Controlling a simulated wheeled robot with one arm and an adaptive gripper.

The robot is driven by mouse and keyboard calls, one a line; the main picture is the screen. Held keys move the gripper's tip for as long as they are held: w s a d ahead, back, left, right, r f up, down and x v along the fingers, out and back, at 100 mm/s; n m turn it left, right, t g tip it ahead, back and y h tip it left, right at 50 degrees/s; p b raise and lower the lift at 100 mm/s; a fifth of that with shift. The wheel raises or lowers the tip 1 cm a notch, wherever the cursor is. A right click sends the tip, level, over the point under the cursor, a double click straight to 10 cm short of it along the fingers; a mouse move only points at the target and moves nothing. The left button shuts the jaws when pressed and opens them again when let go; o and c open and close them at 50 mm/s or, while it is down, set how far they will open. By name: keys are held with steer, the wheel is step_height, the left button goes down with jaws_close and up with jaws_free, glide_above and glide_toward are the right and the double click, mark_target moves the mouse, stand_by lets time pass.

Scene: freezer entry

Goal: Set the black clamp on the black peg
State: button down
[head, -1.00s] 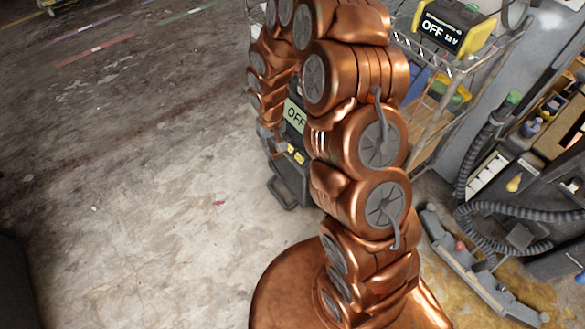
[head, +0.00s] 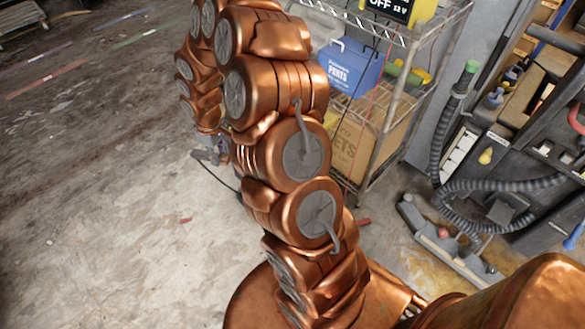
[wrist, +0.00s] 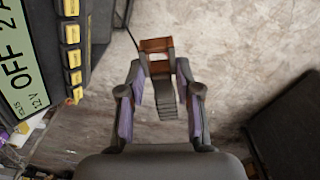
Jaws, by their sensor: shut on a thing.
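In the wrist view my gripper (wrist: 160,108) is shut on the clamp (wrist: 165,98), which has a dark ridged handle and copper-coloured jaws pointing away from the palm. A dark cable runs off near the jaw end. In the head view my gripper (head: 220,153) is small and partly behind my arm, above the concrete floor; the grey clamp (head: 202,155) shows only partly at its left, with a thin black cable trailing down right. I cannot make out the black peg in either view.
A charger (wrist: 25,70) reading OFF fills the left of the wrist view, close to the gripper. A wire shelf (head: 425,45) holds a blue parts box (head: 350,68) and a cardboard box (head: 365,135). A vacuum hose (head: 440,150) lies right.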

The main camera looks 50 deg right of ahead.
steer(key=s+d+f+n+b, duration=0.2)
steer(key=s+d+f+b, duration=0.1)
steer(key=d+b, duration=0.4)
steer(key=s+d+f+n+b, duration=0.3)
steer(key=d+f+b, duration=0.2)
steer(key=d+b, duration=0.1)
steer(key=s+d+f+n+b, duration=0.2)
steer(key=s+d+f+b, duration=0.1)
steer(key=d+f+b, duration=0.2)
steer(key=shift+s+d+b, duration=0.2)
steer(key=shift+d+b, duration=1.1)
steer(key=shift+d, duration=0.3)
steer(key=shift+s+d+n, duration=0.25)
steer(key=shift+n, duration=0.15)
steer(key=shift+r+p, duration=0.15)
steer(key=shift+p, duration=0.2)
step_height(320, 180, down, 2)
steer(key=shift+a+f+m+t+y+p, duration=0.15)
steer(key=shift+m+t+y+p, duration=0.15)
steer(key=shift+m+y, duration=0.35)
steer(key=shift+w+f, duration=0.1)
steer(key=shift+f, duration=0.75)
